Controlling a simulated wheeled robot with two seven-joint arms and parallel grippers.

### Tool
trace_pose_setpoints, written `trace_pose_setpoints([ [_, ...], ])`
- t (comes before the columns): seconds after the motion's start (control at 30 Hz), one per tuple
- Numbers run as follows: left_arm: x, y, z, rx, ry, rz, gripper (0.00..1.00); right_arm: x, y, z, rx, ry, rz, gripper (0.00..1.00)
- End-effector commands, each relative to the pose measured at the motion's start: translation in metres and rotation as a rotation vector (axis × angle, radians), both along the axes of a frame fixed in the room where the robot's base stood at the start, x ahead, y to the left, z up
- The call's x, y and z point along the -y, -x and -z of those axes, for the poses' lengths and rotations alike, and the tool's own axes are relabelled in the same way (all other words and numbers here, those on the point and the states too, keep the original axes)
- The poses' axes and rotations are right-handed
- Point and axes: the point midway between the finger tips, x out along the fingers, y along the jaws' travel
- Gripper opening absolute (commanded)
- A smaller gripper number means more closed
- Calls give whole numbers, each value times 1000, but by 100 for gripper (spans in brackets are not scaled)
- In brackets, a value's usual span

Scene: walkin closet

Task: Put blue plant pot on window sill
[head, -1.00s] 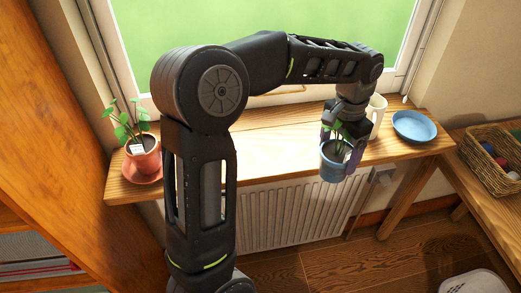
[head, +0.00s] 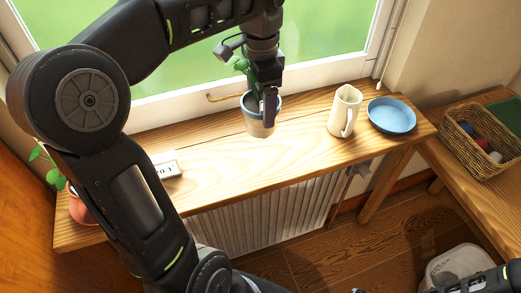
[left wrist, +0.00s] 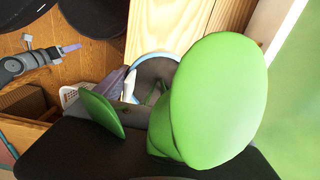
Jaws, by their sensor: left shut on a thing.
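The blue plant pot (head: 257,123) is held by my left gripper (head: 268,108) near the window side of the wooden window sill (head: 235,175). The pot looks roughly upright; I cannot tell whether its base touches the sill. My left gripper is shut on it, and a finger covers part of its right side. In the left wrist view, big green leaves (left wrist: 218,100) hide much of the pot, whose blue rim (left wrist: 145,57) shows behind them. My right gripper (left wrist: 66,48) shows small at the left there; its jaw opening is unclear.
A small white block (head: 166,166) and an orange potted plant (head: 82,208) are at the left. A wicker basket (head: 482,150) holds balls. Bare sill lies in front of the pot.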

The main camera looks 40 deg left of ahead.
Motion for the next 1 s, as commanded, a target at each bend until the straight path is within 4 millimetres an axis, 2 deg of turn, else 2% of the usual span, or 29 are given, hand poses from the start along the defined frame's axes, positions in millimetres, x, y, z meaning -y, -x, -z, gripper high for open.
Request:
trace_pose_setpoints([
  [0.17,0,0,4,0,0,-1,12,0,0,0,0,0,0,36],
  [0.53,0,0,57,-2,0,-1,12,0,0,-3,0,0,0,36],
  [0.9,0,-1,63,2,-1,-1,12,0,0,-3,-1,1,0,36],
  [1.0,0,0,71,-1,-1,-1,12,0,0,-4,-1,1,0,36],
])
